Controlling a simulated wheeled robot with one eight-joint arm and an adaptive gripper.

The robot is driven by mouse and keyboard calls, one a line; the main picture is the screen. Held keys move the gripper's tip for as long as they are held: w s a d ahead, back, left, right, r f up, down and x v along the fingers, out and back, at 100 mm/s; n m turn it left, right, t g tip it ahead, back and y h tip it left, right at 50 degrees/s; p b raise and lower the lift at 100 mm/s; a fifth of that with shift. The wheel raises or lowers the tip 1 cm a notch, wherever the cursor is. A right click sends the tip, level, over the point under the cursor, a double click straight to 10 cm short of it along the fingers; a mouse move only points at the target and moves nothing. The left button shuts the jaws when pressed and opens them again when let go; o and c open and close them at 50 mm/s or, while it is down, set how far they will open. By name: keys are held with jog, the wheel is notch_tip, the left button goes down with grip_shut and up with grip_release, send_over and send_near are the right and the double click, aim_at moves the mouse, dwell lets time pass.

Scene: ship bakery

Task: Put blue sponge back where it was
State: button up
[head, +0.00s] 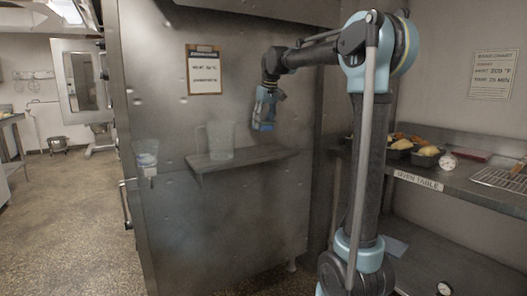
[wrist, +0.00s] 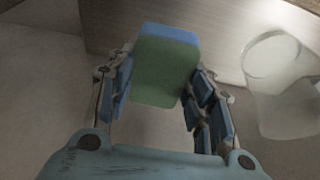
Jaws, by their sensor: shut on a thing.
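The blue sponge (wrist: 163,65) is a block with a blue top face and a green side. My gripper (wrist: 165,88) is shut on it, with a finger on each side, in the wrist view. In the head view my gripper (head: 267,98) points down and is above the right part of a small dark wall shelf (head: 245,160). The sponge appears there as a small blue patch (head: 263,126) at its lower end, apart from the shelf top.
A clear pitcher (head: 220,141) stands on the shelf, left of my gripper; it also shows at right in the wrist view (wrist: 284,90). The oven table (head: 455,180) at right holds food trays and a rack.

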jog(key=shift+w+f, duration=0.25)
jog(key=shift+f, duration=0.05)
jog(key=f, duration=0.4)
jog(key=shift+w+d+f, duration=0.15)
jog(key=shift+d+f, duration=0.05)
jog(key=shift+f, duration=0.15)
jog(key=shift+a+f, duration=0.1)
jog(key=shift+f, duration=2.25)
jog(key=o, duration=0.7)
jog(key=shift+o, duration=0.2)
jog(key=shift+r, duration=0.1)
